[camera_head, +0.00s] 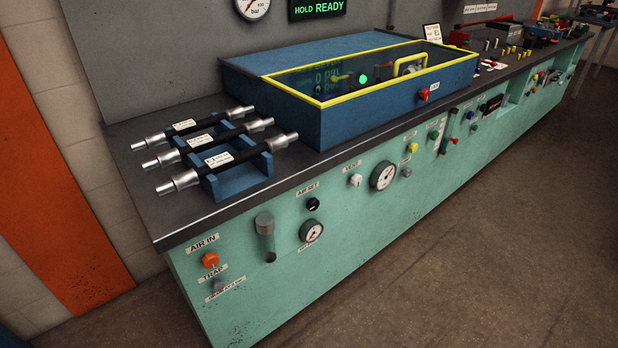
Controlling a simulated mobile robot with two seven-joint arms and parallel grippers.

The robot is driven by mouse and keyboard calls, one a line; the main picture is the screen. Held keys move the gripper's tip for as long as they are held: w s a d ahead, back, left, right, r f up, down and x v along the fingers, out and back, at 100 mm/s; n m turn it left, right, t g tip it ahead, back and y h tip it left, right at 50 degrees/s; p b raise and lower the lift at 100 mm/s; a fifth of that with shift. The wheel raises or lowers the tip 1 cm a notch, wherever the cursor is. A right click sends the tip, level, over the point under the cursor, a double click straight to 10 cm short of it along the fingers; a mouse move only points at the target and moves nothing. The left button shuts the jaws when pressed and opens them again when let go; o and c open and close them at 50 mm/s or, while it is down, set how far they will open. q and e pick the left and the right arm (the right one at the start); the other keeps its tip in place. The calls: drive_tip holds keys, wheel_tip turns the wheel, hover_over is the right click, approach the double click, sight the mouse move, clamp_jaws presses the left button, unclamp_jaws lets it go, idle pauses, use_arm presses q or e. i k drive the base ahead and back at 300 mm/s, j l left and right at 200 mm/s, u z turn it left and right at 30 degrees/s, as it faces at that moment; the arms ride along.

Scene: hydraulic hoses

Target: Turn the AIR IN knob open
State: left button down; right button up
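The AIR IN knob (210,260) is a small round orange knob on the green front panel (330,255) of the bench, near its left end. The AIR IN label (202,243) is just above it and the TRAP label (212,273) just below. The picture is too small to tell which way the knob is turned. Neither of my grippers shows in the head view.
The dark worktop (200,215) overhangs the panel. Three hoses with metal ends lie on a blue rack (240,178). A blue box (395,105) with a yellow-framed clear lid stands behind. Gauges, including a dial (383,175), sit along the panel. The floor (470,260) in front is clear.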

sight(210, 260)
drive_tip(key=k+j+u, duration=0.1)
drive_tip(key=j+u, duration=0.9)
